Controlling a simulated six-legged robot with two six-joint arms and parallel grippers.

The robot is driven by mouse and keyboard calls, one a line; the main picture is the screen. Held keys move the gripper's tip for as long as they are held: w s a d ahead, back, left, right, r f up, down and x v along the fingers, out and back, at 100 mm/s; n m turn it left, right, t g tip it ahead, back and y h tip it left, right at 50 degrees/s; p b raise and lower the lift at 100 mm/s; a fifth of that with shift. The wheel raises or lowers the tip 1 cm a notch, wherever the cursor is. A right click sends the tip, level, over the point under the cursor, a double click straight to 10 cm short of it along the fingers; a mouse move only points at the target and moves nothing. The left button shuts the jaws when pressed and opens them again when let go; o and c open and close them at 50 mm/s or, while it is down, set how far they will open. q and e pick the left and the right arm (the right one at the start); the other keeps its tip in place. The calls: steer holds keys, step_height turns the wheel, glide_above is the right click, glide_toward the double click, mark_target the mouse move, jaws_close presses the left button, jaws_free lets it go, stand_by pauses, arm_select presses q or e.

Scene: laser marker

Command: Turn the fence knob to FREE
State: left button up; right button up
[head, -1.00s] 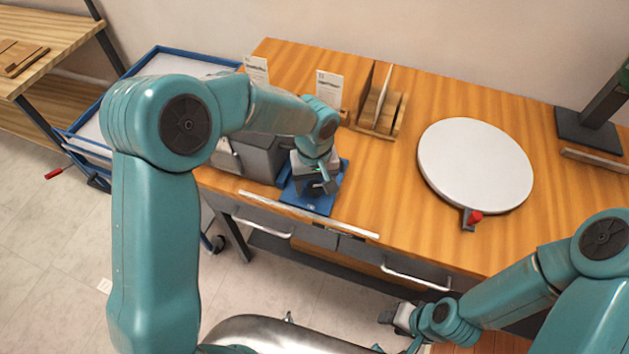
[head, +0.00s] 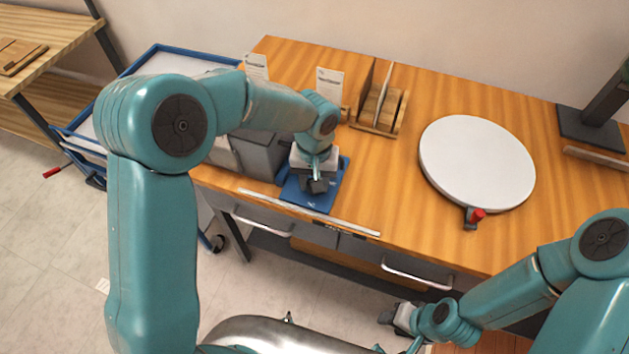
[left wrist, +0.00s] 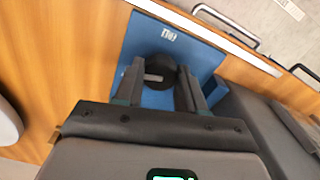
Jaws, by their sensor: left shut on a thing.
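The fence knob (left wrist: 158,66) is a dark round knob with a pale bar across it, on a blue plate (left wrist: 140,42) with white marks, seen in the left wrist view. The blue plate (head: 330,196) also shows at the table's front left in the head view. My left gripper (left wrist: 160,84) points down over the plate, its two dark fingers shut on the knob from both sides. In the head view my left gripper (head: 316,187) hides the knob. The lettering is too small to read. My right gripper (head: 392,318) hangs low before the table, its jaws unclear.
A grey box (head: 256,152) stands just left of the plate. Two white cards (head: 329,92) and a wooden rack (head: 378,115) stand behind. A white round disc (head: 476,163) with a red-knobbed clamp (head: 477,215) lies right. The wood between plate and disc is clear.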

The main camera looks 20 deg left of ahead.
arm_select(q)
steer(key=m, duration=0.4)
steer(key=shift+w+m+b, duration=0.1)
steer(key=shift+m+b, duration=0.2)
steer(key=shift+b, duration=0.1)
steer(key=m, duration=0.5)
steer(key=shift+r, duration=0.1)
steer(key=m, duration=0.5)
steer(key=shift+m, duration=0.4)
steer(key=shift+m+p, duration=0.7)
steer(key=shift+m, duration=1.9)
steer(key=o, duration=1.1)
steer(key=shift+c, duration=0.2)
step_height(320, 180, up, 16)
steer(key=shift+r, duration=0.15)
